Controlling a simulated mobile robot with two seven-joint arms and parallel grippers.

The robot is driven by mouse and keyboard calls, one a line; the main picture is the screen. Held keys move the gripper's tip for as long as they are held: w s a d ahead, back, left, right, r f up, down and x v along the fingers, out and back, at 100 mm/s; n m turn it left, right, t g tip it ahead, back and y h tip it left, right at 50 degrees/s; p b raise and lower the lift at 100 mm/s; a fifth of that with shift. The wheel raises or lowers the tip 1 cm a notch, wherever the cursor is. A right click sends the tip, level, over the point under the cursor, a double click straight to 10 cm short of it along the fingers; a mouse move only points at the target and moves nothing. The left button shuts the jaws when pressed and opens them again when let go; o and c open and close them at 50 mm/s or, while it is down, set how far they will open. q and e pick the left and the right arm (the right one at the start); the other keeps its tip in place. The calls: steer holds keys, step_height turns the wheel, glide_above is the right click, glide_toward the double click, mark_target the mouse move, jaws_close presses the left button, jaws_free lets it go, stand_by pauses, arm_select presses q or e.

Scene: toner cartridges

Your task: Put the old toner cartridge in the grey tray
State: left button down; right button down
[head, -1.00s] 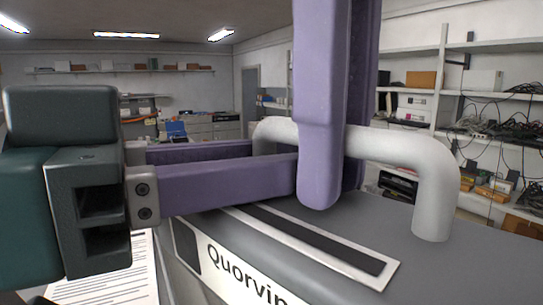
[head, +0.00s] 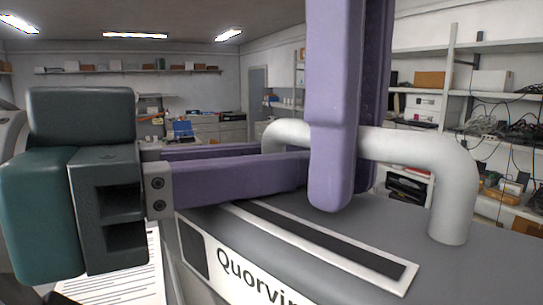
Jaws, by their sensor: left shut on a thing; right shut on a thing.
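A large grey cartridge (head: 395,225) with a thick pale grey bar handle (head: 415,155) fills the lower right. Its front has a white label reading "Quorvin" (head: 250,280), cut off below, and a dark strip framed in white runs along its top. My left gripper (head: 308,168) comes in level from the left, its purple fingers shut around the handle's left leg. My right gripper (head: 345,195) points down from above, its purple fingers shut across the handle's bar, one in front and one behind. The lower part of the cartridge is out of frame. No grey tray is in view.
A printed white sheet (head: 120,275) lies at lower left, partly behind my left gripper. Shelves (head: 500,90) with boxes and tangled cables line the right wall. Cabinets (head: 215,130) and a wall shelf stand far back, with open room before them.

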arm_select(q)
steer(key=shift+s+d, duration=0.2)
steer(key=shift+s, duration=0.1)
arm_select(e)
steer(key=shift+w+r, duration=0.1)
steer(key=shift+w, duration=0.1)
stand_by(0.3)
arm_select(q)
steer(key=shift+r, duration=0.15)
arm_select(e)
steer(key=c, duration=1.3)
jaws_free()
arm_select(q)
steer(key=shift+w+a, duration=0.1)
steer(key=shift+w, duration=0.05)
arm_select(e)
steer(key=o, duration=0.5)
steer(key=shift+s, duration=0.1)
steer(key=shift+o, duration=0.2)
steer(key=shift+a+r, duration=0.1)
steer(key=shift+r, duration=3.95)
steer(key=shift+f, duration=0.1)
step_height(320, 180, down, 7)
steer(key=shift+f, duration=0.1)
arm_select(q)
steer(key=shift+v, duration=2.65)
arm_select(e)
steer(key=shift+d+f, duration=0.25)
steer(key=shift+f, duration=0.15)
